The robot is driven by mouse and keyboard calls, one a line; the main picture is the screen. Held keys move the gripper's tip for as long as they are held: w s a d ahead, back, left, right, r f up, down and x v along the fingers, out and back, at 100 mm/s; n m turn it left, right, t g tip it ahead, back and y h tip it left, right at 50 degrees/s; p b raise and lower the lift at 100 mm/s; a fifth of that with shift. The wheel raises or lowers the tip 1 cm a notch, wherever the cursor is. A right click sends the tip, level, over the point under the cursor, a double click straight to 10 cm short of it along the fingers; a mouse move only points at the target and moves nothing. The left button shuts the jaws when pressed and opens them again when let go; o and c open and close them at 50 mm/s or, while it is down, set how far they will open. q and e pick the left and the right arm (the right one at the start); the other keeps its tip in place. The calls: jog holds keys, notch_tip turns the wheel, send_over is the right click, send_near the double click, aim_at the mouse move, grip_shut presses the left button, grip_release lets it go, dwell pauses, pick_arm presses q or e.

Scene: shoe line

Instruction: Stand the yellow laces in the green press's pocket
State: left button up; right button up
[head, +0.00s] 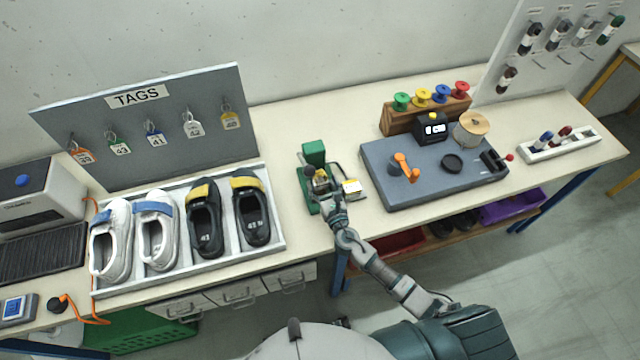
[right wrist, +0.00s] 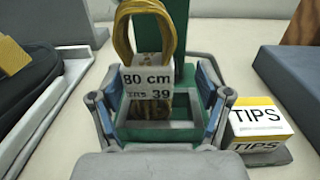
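The yellow laces (right wrist: 145,30) are a looped bundle with a white band reading "80 cm, fits 39". They stand upright, with their lower end inside the pocket of the green press (right wrist: 180,40). In the head view the press (head: 314,153) stands at the middle of the bench, and the laces (head: 321,174) show as a small yellow patch. My right gripper (head: 325,188) is at the press's front. Its fingers are spread on both sides of the laces, with a clear gap on the right side. My left gripper is not in view.
A box marked TIPS (right wrist: 262,125) sits just right of the press. A shoe tray (head: 275,225) with several shoes is to the left, below the TAGS board (head: 180,95). A grey work mat (head: 430,190) with an orange-handled tool lies to the right.

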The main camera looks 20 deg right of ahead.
jog(key=shift+d+f, duration=0.1)
jog(key=shift+d, duration=0.25)
jog(key=shift+s+d+f, duration=0.1)
jog(key=shift+s, duration=0.3)
jog(key=s, duration=1)
jog(key=shift+s, duration=0.3)
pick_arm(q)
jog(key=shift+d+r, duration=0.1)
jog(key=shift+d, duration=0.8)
pick_arm(e)
jog(key=shift+s+d, duration=0.3)
jog(key=shift+d, duration=0.2)
jog(key=shift+a, duration=0.15)
